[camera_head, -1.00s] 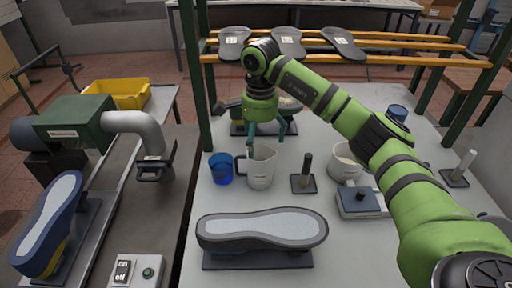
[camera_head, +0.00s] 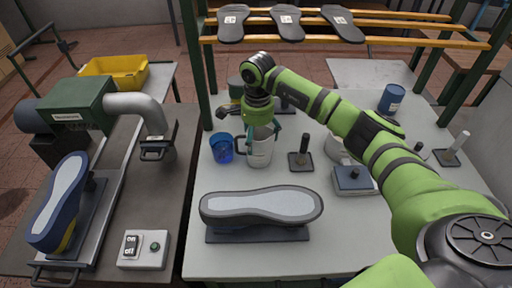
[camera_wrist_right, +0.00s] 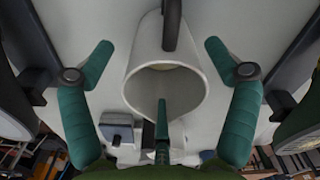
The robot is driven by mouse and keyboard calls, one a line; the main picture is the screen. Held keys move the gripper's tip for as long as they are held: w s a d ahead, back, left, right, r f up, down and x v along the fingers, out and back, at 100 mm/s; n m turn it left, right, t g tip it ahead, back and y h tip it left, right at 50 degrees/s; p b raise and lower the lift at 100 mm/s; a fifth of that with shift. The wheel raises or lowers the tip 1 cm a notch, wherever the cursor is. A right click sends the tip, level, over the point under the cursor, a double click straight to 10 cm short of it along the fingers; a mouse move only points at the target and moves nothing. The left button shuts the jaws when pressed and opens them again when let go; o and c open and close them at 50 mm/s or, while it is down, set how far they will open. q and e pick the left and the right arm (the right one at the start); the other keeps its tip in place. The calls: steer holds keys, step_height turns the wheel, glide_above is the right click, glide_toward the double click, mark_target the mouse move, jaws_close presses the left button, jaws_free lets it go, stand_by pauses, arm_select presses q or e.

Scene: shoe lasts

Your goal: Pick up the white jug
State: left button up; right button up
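The white jug (camera_head: 260,152) stands upright on the light table, its handle toward the left in the head view. My right gripper (camera_head: 261,126) is directly above it, fingers pointing down around its upper part and hiding part of the rim. In the right wrist view, the jug (camera_wrist_right: 140,75) lies between the spread green fingers of the gripper (camera_wrist_right: 160,75). The two outer fingers are apart from its wall, one on each side. The third finger overlaps the jug's mouth in the picture; I cannot tell whether it touches. My left gripper is not in view.
A blue cup (camera_head: 221,147) stands close left of the jug. A dark-handled stand (camera_head: 300,160) and a blue-topped box (camera_head: 353,180) are to the right. A shoe sole on a last (camera_head: 262,205) lies in front. A blue can (camera_head: 391,98) stands farther back.

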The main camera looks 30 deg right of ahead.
steer(key=c, duration=1.2)
steer(key=shift+r, duration=0.1)
